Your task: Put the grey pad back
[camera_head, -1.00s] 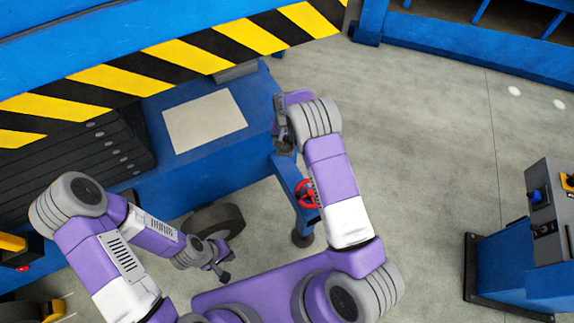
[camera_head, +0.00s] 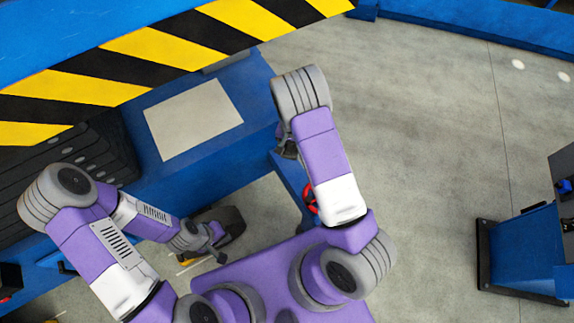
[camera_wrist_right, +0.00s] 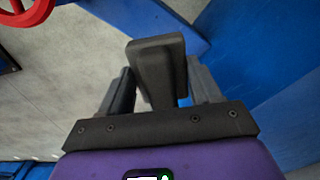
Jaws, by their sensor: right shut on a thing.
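In the right wrist view, a dark grey pad (camera_wrist_right: 158,68) with a wider top end stands between the two fingers of my right gripper (camera_wrist_right: 160,88), which is shut on it. In the head view my right gripper (camera_head: 286,147) is mostly hidden under its own wrist, beside the right edge of the blue bench; the pad cannot be made out there. My left gripper (camera_head: 218,243) hangs low in front of the bench, apart from the pad; its finger opening is too small to read.
A flat pale plate (camera_head: 193,119) lies on the blue bench (camera_head: 140,127). A striped yellow and black beam (camera_head: 165,48) runs above behind it. A red handwheel (camera_wrist_right: 22,10) is close to my right gripper. A blue stand (camera_head: 520,255) is at the right; the floor between is clear.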

